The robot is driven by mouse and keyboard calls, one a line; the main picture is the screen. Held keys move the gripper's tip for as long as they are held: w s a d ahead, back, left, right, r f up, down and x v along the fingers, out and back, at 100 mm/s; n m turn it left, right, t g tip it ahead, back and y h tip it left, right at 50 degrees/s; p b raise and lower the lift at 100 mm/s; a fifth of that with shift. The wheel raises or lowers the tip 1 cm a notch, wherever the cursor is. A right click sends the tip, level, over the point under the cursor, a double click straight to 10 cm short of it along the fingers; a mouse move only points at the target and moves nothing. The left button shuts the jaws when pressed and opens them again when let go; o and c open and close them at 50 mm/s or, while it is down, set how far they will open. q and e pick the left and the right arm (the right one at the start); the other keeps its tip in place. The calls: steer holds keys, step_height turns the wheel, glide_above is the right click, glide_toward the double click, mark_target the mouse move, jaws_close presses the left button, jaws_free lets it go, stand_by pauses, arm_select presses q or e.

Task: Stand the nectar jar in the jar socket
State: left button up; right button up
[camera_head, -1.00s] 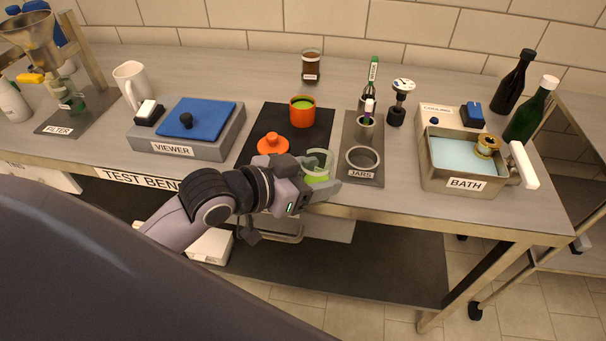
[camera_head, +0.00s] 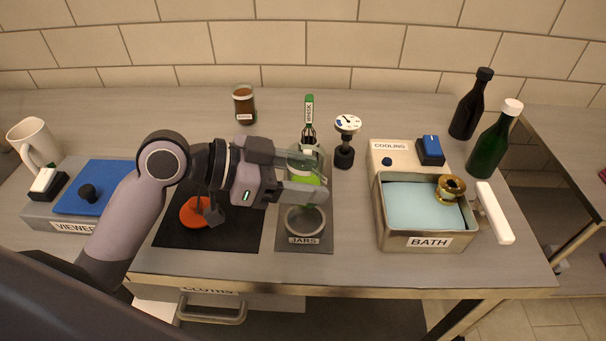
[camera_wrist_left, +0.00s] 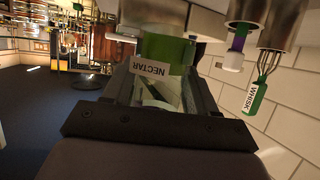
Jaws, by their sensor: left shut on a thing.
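My left gripper (camera_head: 316,181) is shut on the nectar jar (camera_head: 308,179), a clear glass jar with green contents. Its NECTAR label shows in the left wrist view (camera_wrist_left: 149,65), where the jar sits between the fingers. The jar is held over the dark JARS tray (camera_head: 286,244), behind the front ring in the head view. That ring, the round jar socket (camera_head: 305,222), looks empty. A second holder behind is partly hidden by the jar and gripper. My right gripper is out of view.
A whisk (camera_head: 308,118) with a green handle stands behind the jar. A dial gauge (camera_head: 346,138) stands right of it, then the water BATH (camera_head: 384,238). A brown jar (camera_head: 244,104) stands behind.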

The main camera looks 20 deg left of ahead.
arm_select(q)
steer(key=shift+s+f+b, duration=0.1)
steer(key=shift+f+b, duration=0.4)
steer(key=shift+b, duration=0.05)
step_height(320, 180, down, 2)
steer(key=shift+f+b, duration=0.15)
steer(key=shift+b, duration=1)
steer(key=shift+f+b, duration=1.3)
steer(key=shift+f, duration=0.35)
steer(key=shift+f, duration=0.4)
steer(key=o, duration=1.3)
steer(key=shift+o, duration=0.2)
